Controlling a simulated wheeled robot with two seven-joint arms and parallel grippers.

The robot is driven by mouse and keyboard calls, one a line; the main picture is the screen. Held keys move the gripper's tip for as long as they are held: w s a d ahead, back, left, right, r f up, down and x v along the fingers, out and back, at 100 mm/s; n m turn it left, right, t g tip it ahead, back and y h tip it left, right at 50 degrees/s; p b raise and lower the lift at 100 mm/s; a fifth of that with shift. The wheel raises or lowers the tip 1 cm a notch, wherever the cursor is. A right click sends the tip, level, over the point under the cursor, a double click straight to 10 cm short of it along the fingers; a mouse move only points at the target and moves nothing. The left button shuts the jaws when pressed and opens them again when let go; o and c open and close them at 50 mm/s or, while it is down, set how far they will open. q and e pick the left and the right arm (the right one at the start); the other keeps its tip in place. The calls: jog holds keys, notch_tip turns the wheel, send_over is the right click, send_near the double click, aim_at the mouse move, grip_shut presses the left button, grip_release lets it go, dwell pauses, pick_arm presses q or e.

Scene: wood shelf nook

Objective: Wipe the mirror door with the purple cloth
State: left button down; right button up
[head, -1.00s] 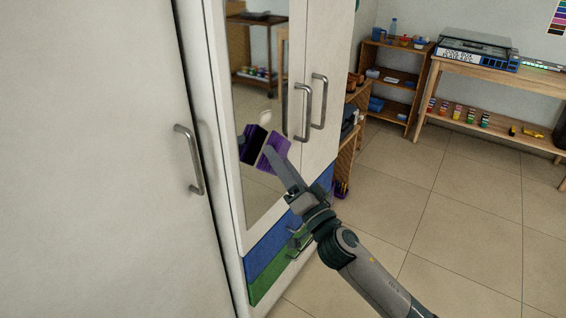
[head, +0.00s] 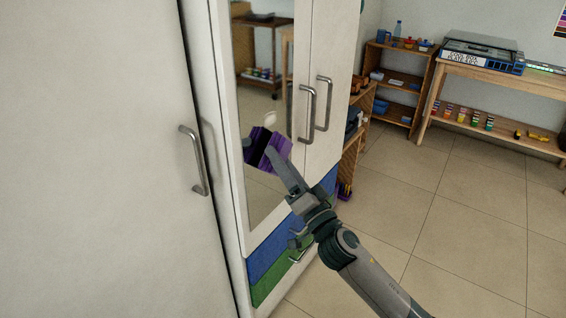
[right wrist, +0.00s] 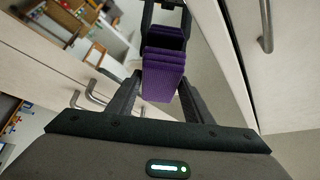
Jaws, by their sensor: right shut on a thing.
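The purple cloth (head: 275,151) is folded and sits in my right gripper (head: 280,160), which is shut on it. In the right wrist view the cloth (right wrist: 163,82) lies between the two dark fingers of the gripper (right wrist: 158,98). The mirror door (head: 262,85) is a tall, pale-framed cabinet door with a narrow mirror. The cloth is at the lower half of the glass, very close to its own reflection; I cannot tell whether it touches. My left gripper is not in view.
A closed white door with a handle (head: 194,160) stands at the left. Metal cabinet handles (head: 306,113) stick out right of the mirror. Blue (head: 272,252) and green (head: 275,279) drawer fronts lie below. Shelves (head: 398,85) and a wooden table (head: 490,75) stand behind; the tiled floor at right is clear.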

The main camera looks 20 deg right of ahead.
aim_at(287, 153)
jog(key=shift+w+a, duration=0.4)
jog(key=shift+w, duration=0.1)
jog(key=shift+d, duration=0.1)
dwell(0.3)
jog(key=shift+w+d, duration=0.55)
jog(key=shift+d, duration=0.15)
jog(key=shift+w+d, duration=0.5)
jog(key=shift+d, duration=0.2)
jog(key=w+d, duration=0.2)
jog(key=shift+w+d, duration=0.2)
jog(key=shift+d, duration=0.2)
jog(key=shift+r, duration=0.15)
jog(key=shift+r+p, duration=1.1)
jog(key=shift+p, duration=0.05)
